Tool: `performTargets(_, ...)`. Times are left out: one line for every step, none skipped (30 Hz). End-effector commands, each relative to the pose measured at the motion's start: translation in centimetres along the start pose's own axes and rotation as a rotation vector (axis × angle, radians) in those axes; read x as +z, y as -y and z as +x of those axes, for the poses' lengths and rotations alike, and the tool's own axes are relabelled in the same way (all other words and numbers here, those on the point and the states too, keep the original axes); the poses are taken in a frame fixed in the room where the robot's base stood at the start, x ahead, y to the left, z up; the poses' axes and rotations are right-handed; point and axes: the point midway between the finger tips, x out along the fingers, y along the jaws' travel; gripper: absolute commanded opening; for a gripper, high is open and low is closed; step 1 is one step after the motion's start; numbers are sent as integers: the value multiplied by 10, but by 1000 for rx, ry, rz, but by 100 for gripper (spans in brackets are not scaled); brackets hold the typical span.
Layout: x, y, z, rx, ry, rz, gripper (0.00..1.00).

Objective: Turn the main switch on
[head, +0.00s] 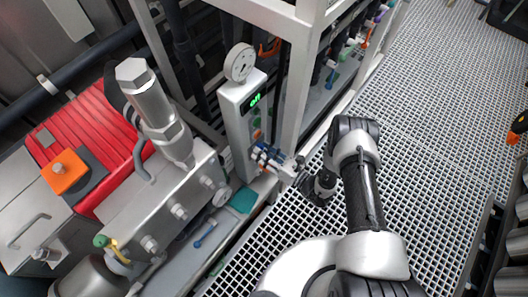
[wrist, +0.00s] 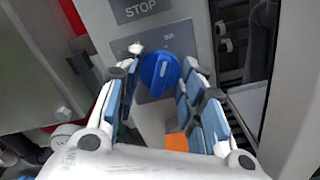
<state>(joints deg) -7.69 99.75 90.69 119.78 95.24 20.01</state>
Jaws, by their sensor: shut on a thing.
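The main switch is a round blue knob (wrist: 160,72) on a grey panel, with a short, hard-to-read label above it. In the wrist view it sits between the fingertips of my gripper (wrist: 160,68), which is shut on it. In the head view my gripper (head: 262,156) reaches the lower front of the upright grey control box (head: 234,120) from the right. The knob is hidden there behind the fingers. A lit green display (head: 255,100) shows near the top of the box.
A round gauge (head: 240,62) tops the box. A STOP label (wrist: 140,9) lies above the knob, and an orange patch (wrist: 176,142) shows below it. A pale frame post (head: 298,85) stands close right of the box. The grating floor (head: 440,110) is open to the right.

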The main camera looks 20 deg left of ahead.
Motion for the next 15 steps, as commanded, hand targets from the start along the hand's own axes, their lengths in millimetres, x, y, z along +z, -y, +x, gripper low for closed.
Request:
performTargets(-1, 0, 0, -1, -2, 11, 12)
performTargets(-1, 0, 0, -1, -2, 16, 12)
performTargets(-1, 0, 0, -1, -2, 21, 12)
performTargets(-1, 0, 0, -1, -2, 25, 12)
performTargets(-1, 0, 0, -1, -2, 28, 12)
performTargets(-1, 0, 0, -1, -2, 31, 12)
performTargets(-1, 0, 0, -1, -3, 33, 12)
performTargets(-1, 0, 0, -1, -3, 34, 12)
performTargets(-1, 0, 0, 0, -2, 35, 12)
performTargets(-1, 0, 0, 0, -2, 35, 12)
performTargets(-1, 0, 0, 0, -3, 35, 12)
performTargets(-1, 0, 0, 0, -3, 35, 12)
performTargets(-1, 0, 0, 0, -3, 35, 12)
performTargets(-1, 0, 0, 0, -3, 35, 12)
performTargets(-1, 0, 0, 0, -3, 35, 12)
